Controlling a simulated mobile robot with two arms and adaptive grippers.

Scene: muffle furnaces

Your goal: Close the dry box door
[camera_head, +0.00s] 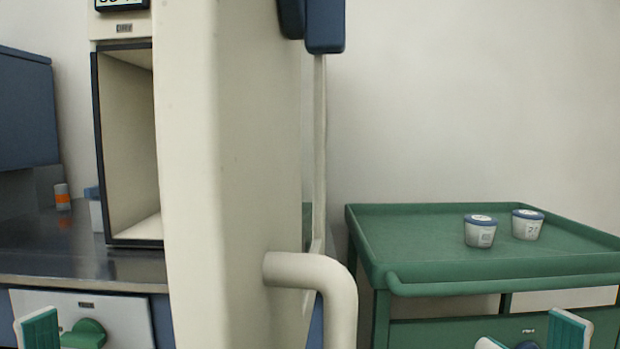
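The dry box (130,150) stands at the left with its cream chamber open and a dark seal around the opening. Its door (215,190) is swung open toward me, a thick cream panel seen nearly edge-on. A curved cream handle (335,290) sticks out at the door's right side. My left gripper (62,333) shows at the bottom left as one teal-padded finger, with nothing against its pad; its other finger is not visible. My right gripper (530,338) is at the bottom right, fingers apart and empty. Both grippers are apart from the door and handle.
A green cart (420,275) at the right carries two small white jars (480,232) (527,225) with blue-rimmed lids. A dark counter (50,250) holds an orange-banded bottle (62,197). A green knob (85,333) sits on a white panel below.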

